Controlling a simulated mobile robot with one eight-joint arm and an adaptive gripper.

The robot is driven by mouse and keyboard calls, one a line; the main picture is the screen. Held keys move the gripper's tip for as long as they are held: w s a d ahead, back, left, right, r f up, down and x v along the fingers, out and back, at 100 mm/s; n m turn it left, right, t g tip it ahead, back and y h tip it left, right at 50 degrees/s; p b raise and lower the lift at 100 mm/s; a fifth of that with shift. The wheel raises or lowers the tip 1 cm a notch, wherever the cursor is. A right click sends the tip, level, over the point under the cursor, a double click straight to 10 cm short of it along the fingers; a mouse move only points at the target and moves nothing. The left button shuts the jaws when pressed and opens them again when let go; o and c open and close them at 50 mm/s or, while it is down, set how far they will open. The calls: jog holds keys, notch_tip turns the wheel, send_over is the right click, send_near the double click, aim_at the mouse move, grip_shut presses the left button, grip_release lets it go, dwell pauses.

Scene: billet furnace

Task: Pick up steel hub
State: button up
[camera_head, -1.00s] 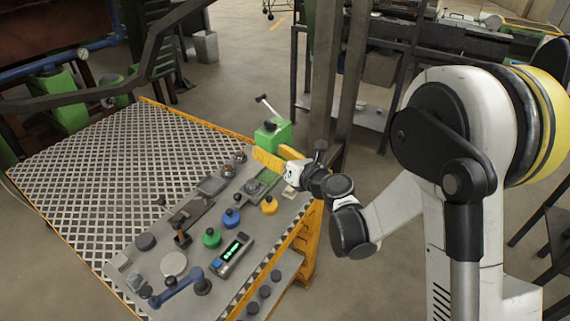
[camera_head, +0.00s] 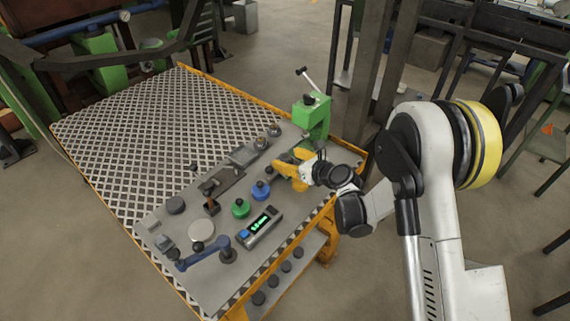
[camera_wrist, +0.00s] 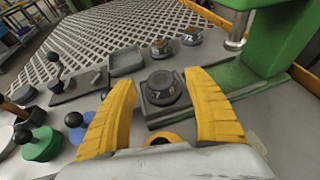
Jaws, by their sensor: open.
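My gripper (camera_head: 287,164) has yellow fingers and is open, low over the panel beside the green press. In the wrist view my gripper (camera_wrist: 159,80) has its fingers spread on either side of a dark grey round piece with digits on top (camera_wrist: 161,84), which may be the steel hub. That piece sits on a square grey base (camera_wrist: 168,112). I see nothing held, and a clear gap shows on both sides of the piece. In the head view my gripper mostly hides this spot. Two small round metal pieces with number tops (camera_wrist: 191,36) stand farther back.
The green press (camera_head: 312,117) stands close to my gripper at the right. Green (camera_head: 240,208) and blue (camera_head: 260,190) knobbed pieces, a display box (camera_head: 262,226) and a blue-handled tool (camera_head: 205,250) are nearer. A shallow grey tray (camera_wrist: 126,62) lies behind. The grating (camera_head: 150,130) is bare.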

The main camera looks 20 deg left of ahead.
jog(key=shift+x, duration=0.85)
jog(key=shift+d, duration=0.1)
grip_shut()
jog(key=shift+r, duration=0.15)
